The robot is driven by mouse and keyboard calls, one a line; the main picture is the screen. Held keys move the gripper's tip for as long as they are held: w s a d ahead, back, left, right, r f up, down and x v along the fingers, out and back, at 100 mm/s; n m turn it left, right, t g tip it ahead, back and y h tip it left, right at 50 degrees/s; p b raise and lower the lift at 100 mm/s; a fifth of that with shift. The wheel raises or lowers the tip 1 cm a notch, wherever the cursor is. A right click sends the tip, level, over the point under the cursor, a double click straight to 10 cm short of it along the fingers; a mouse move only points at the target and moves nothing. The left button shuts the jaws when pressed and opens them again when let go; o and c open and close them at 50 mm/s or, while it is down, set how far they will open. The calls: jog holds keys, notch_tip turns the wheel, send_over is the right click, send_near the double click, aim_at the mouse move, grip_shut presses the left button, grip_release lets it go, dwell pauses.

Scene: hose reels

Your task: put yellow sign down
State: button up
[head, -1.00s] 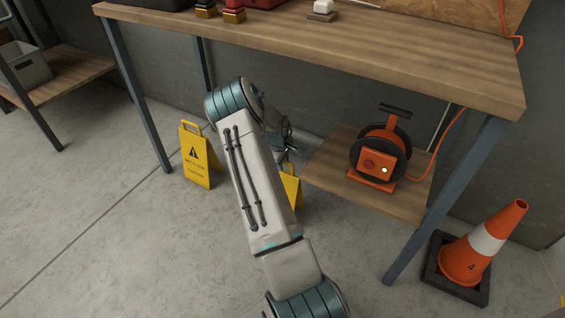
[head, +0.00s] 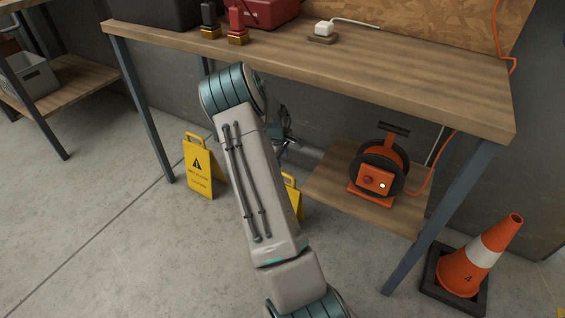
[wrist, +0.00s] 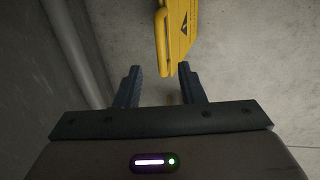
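A yellow caution sign (head: 292,191) stands on the floor behind my forearm, which hides most of it. In the wrist view the yellow sign (wrist: 175,38) lies just beyond the fingertips, apart from them. My gripper (wrist: 158,72) is open and empty, with bare floor showing between its two dark fingers. In the head view my gripper (head: 286,140) is small and partly hidden by the arm, above the sign's top. A second yellow caution sign (head: 199,167) stands upright on the floor to the left, near the table leg.
A wooden workbench (head: 330,62) stands above, with dark and red cases on it. An orange cable reel (head: 376,177) sits on the low shelf (head: 345,205) to the right. An orange cone (head: 480,256) stands at the right. The floor at front left is clear.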

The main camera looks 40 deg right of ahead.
jog(key=s+a+r+m+y, duration=0.1)
jog(key=s+a+r, duration=0.3)
jog(key=a+r, duration=0.5)
jog(key=s+a+r+m+y, duration=0.25)
jog(key=a+r, duration=0.45)
jog(key=a, duration=0.5)
jog(key=s+a+r, duration=0.3)
jog(key=s+a, duration=0.3)
jog(key=s, duration=0.3)
jog(key=s+a+r+h, duration=0.1)
jog(key=s+a+r, duration=0.2)
jog(key=s+a, duration=0.3)
jog(key=s, duration=0.4)
jog(key=shift+s+r+m, duration=0.25)
jog(key=shift+s+m, duration=0.05)
jog(key=shift+m, duration=0.05)
jog(key=shift+h, duration=0.25)
